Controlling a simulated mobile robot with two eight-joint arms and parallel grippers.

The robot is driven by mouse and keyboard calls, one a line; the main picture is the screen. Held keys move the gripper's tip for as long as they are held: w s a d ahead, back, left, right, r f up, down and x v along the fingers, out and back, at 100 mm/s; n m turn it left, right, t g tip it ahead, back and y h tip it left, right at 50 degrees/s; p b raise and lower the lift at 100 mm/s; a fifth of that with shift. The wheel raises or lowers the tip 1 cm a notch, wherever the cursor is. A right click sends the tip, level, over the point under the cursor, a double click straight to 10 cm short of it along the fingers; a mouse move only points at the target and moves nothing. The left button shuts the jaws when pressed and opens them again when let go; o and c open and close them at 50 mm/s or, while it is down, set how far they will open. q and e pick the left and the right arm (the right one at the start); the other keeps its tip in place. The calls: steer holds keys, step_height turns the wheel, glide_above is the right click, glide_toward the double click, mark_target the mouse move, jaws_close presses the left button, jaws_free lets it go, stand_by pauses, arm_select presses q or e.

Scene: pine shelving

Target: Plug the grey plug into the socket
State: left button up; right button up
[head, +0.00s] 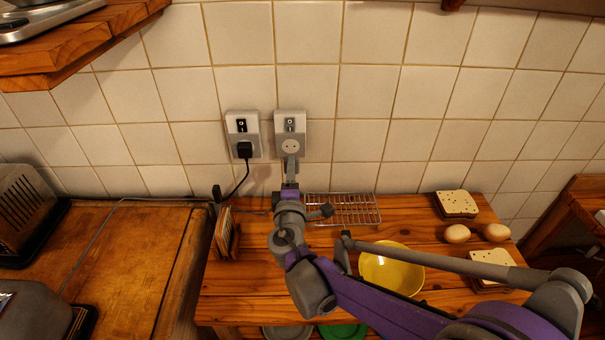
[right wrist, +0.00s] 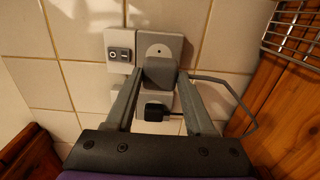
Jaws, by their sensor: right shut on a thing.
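The grey plug (right wrist: 160,72) is between the fingertips of my right gripper (right wrist: 158,82), which is shut on it. In the head view this gripper (head: 290,168) is just below the face of the right wall socket (head: 290,147). In the right wrist view the plug overlaps one edge of the round face of that socket (right wrist: 158,48). I cannot tell whether the plug touches the socket; its pins are hidden. A thin grey cord (right wrist: 236,92) loops off to the right in the wrist view. My left gripper is not in view.
A black plug (head: 245,150) sits in the left wall socket (head: 236,126), close beside. Below are a wire rack (head: 350,208), a yellow bowl (head: 392,270), eggs and bread slices on the wooden shelf. A toaster (head: 25,205) stands on the left counter. The tiled wall right of the sockets is clear.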

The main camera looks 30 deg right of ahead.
steer(key=shift+a, duration=0.2)
stand_by(0.3)
steer(key=shift+b+x, duration=0.3)
steer(key=shift+x, duration=2.65)
steer(key=shift+r+p, duration=0.2)
steer(key=shift+p, duration=0.2)
steer(key=shift+w+d, duration=0.25)
steer(key=shift+w, duration=0.15)
stand_by(0.5)
steer(key=o, duration=1.3)
steer(key=shift+o, duration=0.2)
steer(key=v, duration=1)
steer(key=shift+s+a+f, duration=0.2)
steer(key=shift+s, duration=0.15)
